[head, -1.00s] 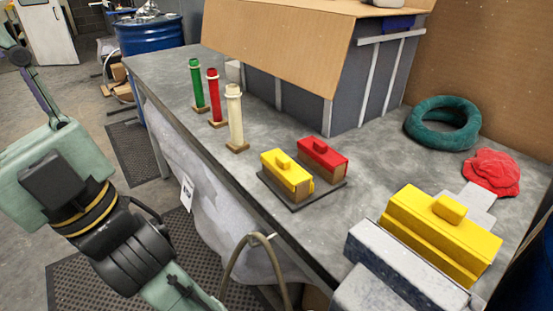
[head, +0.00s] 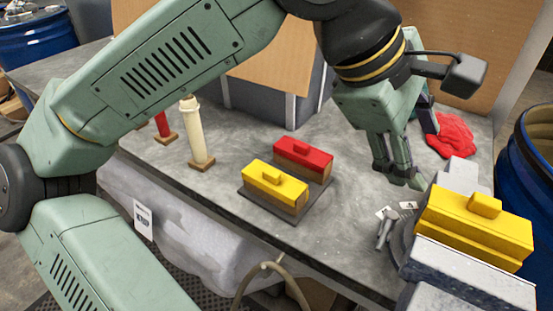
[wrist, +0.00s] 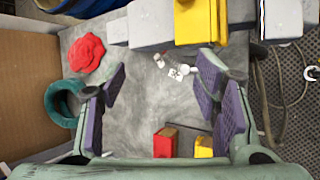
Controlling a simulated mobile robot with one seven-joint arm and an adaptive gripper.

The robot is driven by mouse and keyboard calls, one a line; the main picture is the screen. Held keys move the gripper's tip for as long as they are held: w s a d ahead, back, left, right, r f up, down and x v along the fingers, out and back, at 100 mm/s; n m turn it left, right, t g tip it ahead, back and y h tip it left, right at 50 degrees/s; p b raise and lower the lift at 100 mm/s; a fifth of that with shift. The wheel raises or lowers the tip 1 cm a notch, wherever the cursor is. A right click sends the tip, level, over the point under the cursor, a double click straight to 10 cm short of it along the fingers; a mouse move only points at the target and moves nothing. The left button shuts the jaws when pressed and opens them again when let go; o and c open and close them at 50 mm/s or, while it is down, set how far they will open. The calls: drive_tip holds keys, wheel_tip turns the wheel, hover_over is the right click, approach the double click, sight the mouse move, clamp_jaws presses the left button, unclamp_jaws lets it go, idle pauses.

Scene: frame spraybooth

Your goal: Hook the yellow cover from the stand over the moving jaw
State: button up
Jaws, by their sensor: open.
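The small yellow cover (head: 272,185) sits beside a red cover (head: 304,157) on the dark stand (head: 285,212) on the bench. Both have a knob on top and a brown block below. In the wrist view the yellow cover (wrist: 203,147) and the red cover (wrist: 165,143) show at the bottom edge. The grey vise (head: 470,272) stands at the right, with a larger yellow cover (head: 470,228) over one of its jaws; I cannot tell which. My gripper (head: 398,182) is open and empty above the bench, between the stand and the vise.
A crumpled red cloth (head: 450,135) lies behind the vise. A teal ring (wrist: 62,102) lies near the cardboard wall. A cream bottle-like post (head: 197,132) and others stand left of the covers. A blue drum (head: 535,180) is at the right. Bare bench lies under my gripper.

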drive_tip(key=w+a+f+t+y, duration=0.1)
drive_tip(key=w+a+f+y, duration=0.3)
drive_tip(key=w+a+y, duration=0.25)
drive_tip(key=n+y, duration=0.1)
drive_tip(key=y, duration=0.3)
approach(273, 171)
drive_tip(key=f, duration=0.2)
drive_tip(key=a+f+p, duration=0.1)
drive_tip(key=shift+w+f+y, duration=0.35)
drive_tip(key=shift+p+x, duration=0.9)
drive_tip(key=shift+x, duration=2.25)
drive_tip(key=shift+w+d, duration=0.1)
drive_tip(key=shift+d, duration=0.05)
drive_tip(key=shift+c, duration=0.2)
drive_tip(key=c, duration=1.1)
